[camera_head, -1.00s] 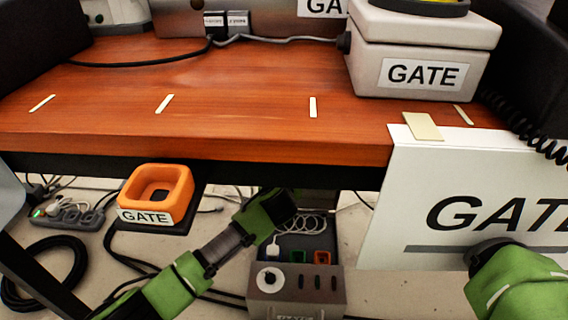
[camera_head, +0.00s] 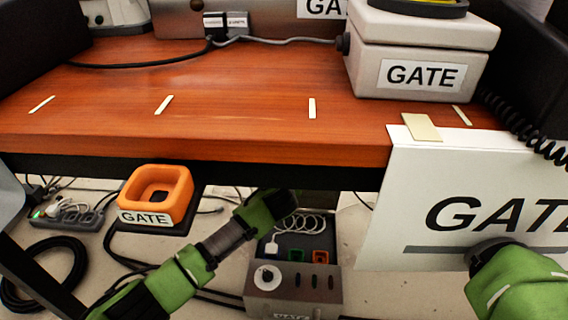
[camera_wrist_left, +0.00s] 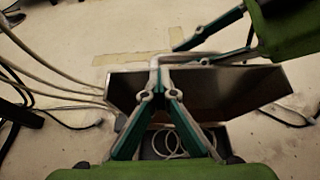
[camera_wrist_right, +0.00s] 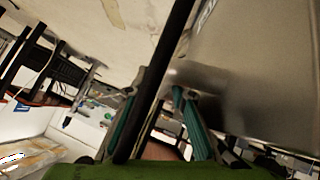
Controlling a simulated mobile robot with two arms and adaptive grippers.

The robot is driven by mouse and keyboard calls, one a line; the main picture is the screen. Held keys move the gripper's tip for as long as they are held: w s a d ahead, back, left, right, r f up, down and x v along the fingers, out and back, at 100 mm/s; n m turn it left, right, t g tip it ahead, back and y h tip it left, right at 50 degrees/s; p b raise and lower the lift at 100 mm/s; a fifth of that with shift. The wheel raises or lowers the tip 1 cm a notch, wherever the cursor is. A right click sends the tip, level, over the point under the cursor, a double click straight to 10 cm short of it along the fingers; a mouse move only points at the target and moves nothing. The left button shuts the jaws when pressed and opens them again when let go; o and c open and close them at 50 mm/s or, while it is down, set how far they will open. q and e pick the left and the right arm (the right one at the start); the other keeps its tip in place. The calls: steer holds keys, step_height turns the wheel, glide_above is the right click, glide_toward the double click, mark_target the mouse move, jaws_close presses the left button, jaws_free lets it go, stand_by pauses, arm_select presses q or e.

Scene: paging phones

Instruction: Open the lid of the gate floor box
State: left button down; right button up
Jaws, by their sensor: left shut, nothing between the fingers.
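The gate floor box (camera_head: 292,287) is a grey metal box on the floor under the desk, with a round white knob-like part, dark slots and a partly cut-off label at its front. Its inside shows a coiled white cable and green and orange parts. In the left wrist view a dark metal plate (camera_wrist_left: 215,88), which looks like its lid, stands above the opening; its angle is hard to tell. My left gripper (camera_wrist_left: 160,65) is shut and empty in front of that plate; contact is unclear. My right gripper (camera_wrist_right: 157,85) is by the white GATE panel (camera_head: 425,185), a dark bar crossing its fingers.
An orange GATE tray (camera_head: 184,185) is left of my left arm. A power strip (camera_head: 75,212) and black cables lie on the floor. The wooden desk (camera_head: 235,115) overhangs the box and carries a GATE device (camera_head: 410,75).

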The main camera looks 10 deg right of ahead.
arm_select(q)
steer(key=shift+w+a+r, duration=0.15)
steer(key=shift+w+a, duration=0.15)
arm_select(e)
steer(key=shift+s+a+f, duration=0.1)
steer(key=shift+s+f, duration=0.25)
steer(key=shift+s, duration=0.05)
steer(key=shift+r, duration=0.15)
steer(key=shift+v, duration=0.8)
arm_select(q)
steer(key=v, duration=1.2)
steer(key=shift+s+f, duration=0.2)
steer(key=shift+f, duration=0.05)
arm_select(e)
steer(key=v, duration=1)
steer(key=shift+w+d+r, duration=0.2)
steer(key=shift+w+r, duration=0.1)
